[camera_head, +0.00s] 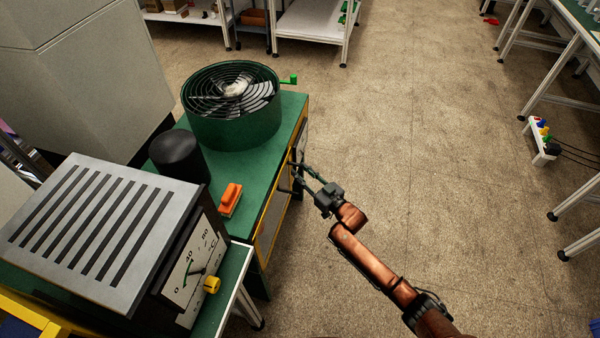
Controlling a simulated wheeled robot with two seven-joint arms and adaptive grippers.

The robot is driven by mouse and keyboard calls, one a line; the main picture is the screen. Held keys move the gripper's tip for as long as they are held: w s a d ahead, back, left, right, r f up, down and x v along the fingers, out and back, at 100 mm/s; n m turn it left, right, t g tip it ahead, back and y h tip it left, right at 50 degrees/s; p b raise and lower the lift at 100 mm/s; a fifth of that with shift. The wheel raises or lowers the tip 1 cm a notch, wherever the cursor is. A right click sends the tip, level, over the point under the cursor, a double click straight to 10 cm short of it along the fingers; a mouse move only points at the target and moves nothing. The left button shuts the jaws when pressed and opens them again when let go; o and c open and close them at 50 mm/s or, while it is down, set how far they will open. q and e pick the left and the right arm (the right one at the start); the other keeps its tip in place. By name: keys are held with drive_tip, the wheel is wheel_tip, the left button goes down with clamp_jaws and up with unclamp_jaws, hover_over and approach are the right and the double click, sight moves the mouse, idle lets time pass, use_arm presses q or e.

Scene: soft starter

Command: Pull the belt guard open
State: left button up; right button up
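The belt guard looks to be the yellow-framed panel (272,222) on the right-hand side of the green bench. It stands nearly flush with that side, and I see it at a steep angle. My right gripper (296,176) is at the panel's far part, with its dark fingers spread apart and pointing at it. The fingertips are close to the panel; I cannot tell whether they touch it. No handle shows clearly there. My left gripper is not in view.
On the green bench (258,172) stand a round caged fan (232,128), a black cylinder (178,158) and an orange block (230,199). A grey slatted box with a dial (110,225) is at the near left.

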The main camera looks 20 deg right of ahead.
drive_tip(key=shift+w+a, duration=0.1)
drive_tip(key=shift+w, duration=0.1)
drive_tip(key=shift+c, duration=0.7)
clamp_jaws()
